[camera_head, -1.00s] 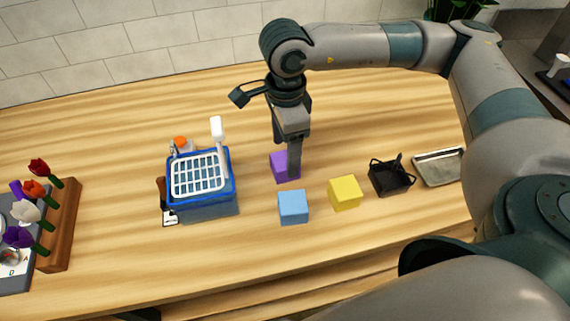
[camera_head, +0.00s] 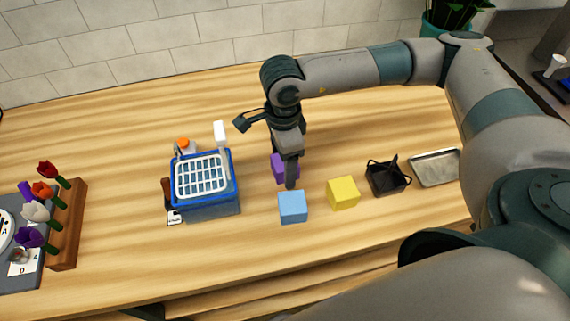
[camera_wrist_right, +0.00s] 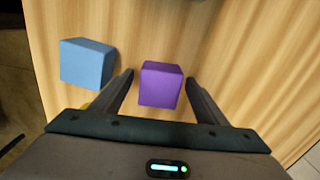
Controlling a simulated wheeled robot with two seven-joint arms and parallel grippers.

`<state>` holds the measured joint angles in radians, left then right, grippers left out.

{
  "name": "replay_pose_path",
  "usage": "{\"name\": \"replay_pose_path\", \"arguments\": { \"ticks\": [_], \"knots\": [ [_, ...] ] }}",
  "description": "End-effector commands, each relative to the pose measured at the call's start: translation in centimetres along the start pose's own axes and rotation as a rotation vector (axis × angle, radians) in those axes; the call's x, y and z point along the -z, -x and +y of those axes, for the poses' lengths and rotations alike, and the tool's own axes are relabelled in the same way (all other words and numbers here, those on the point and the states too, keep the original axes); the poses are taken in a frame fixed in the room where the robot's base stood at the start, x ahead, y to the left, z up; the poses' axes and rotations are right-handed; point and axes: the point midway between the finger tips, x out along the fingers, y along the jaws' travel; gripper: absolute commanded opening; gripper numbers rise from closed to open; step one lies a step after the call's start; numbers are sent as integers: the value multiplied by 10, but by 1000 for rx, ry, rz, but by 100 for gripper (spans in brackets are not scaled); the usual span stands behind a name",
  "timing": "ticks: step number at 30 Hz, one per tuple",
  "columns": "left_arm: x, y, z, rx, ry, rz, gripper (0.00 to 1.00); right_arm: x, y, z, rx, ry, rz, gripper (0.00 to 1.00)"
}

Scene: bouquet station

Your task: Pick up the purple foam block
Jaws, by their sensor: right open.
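The purple foam block (camera_head: 278,168) stands on the wooden table, partly hidden behind my right gripper (camera_head: 290,182) in the head view. In the right wrist view the purple foam block (camera_wrist_right: 160,85) shows between the two fingers of my right gripper (camera_wrist_right: 164,78), with a gap on each side. The right gripper is open, pointing down, and holds nothing. My left gripper is not in view.
A blue block (camera_head: 292,207) stands close in front of the purple one, and a yellow block (camera_head: 343,192) to its right. A black basket (camera_head: 387,178) and a metal tray (camera_head: 436,167) are farther right. A blue crate (camera_head: 207,207) stands left. Flowers in a wooden rack (camera_head: 68,225) are at far left.

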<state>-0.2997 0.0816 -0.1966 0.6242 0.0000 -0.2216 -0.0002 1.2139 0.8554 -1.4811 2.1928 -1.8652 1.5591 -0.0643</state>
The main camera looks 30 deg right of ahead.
Motion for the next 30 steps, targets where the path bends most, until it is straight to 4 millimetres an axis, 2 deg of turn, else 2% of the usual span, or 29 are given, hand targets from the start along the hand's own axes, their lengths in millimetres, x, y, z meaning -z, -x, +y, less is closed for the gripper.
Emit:
{"name": "replay_pose_path", "arguments": {
  "ticks": [8,12,14,24,30],
  "knots": [
    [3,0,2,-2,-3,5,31,0,0,0,0,0,0,67],
    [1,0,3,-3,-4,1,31,0,0,0,0,0,0,36],
    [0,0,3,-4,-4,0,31,0,0,0,0,0,0,24],
    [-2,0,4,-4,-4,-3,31,0,1,0,1,0,0,24],
    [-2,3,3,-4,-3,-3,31,0,11,-1,2,0,0,24]
  ]
}}
